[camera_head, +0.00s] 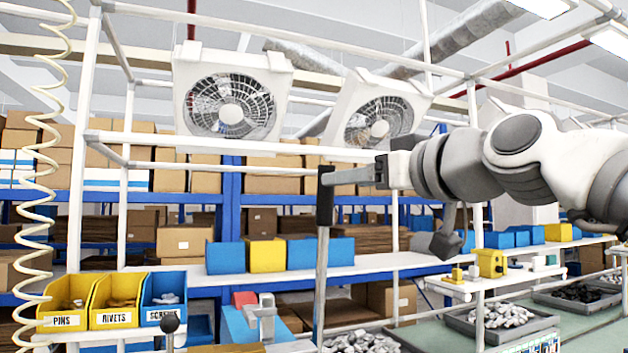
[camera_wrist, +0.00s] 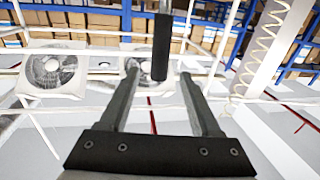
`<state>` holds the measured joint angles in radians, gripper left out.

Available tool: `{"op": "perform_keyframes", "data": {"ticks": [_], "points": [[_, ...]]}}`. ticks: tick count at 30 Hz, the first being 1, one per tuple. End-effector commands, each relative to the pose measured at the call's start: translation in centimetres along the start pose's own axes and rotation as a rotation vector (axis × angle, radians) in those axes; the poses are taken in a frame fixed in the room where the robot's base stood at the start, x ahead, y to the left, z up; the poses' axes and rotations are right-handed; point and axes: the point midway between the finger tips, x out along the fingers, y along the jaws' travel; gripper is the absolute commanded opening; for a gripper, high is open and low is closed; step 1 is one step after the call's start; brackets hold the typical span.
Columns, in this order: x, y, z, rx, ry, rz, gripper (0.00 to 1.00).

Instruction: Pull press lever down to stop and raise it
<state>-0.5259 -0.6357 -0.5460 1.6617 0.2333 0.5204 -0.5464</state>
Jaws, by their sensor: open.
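The press lever shows in the head view as an upright metal rod (camera_head: 322,285) with a black grip (camera_head: 325,196) on top. My gripper (camera_head: 335,177) reaches in from the right at the height of the black grip, with its fingers pointing left. In the wrist view the black grip (camera_wrist: 161,45) appears between the tips of my two open fingers (camera_wrist: 158,75), a little nearer the right one in the picture. I cannot tell whether a finger touches it. The press body below the lever is not clearly visible.
Yellow and blue labelled bins (camera_head: 117,300) stand at the lower left, beside a round dark knob (camera_head: 170,322). A blue fixture with a grey clamp (camera_head: 262,312) is left of the rod. Grey parts trays (camera_head: 500,322) lie at right. A coiled hose (camera_head: 38,180) hangs at far left.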

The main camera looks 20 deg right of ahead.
Motion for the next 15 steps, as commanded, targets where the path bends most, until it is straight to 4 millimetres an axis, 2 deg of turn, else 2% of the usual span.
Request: {"op": "perform_keyframes", "data": {"ticks": [1, 6, 11, 15], "points": [[1.3, -0.1, -0.1, 0.000, -0.004, -0.003, 0.64], [5.1, -0.2, -0.1, -0.001, -0.004, -0.003, 0.64], [7.9, -0.2, -0.1, -0.002, -0.002, -0.002, 0.64], [9.3, -0.1, -0.1, 0.001, 0.000, -0.002, 0.64]]}}
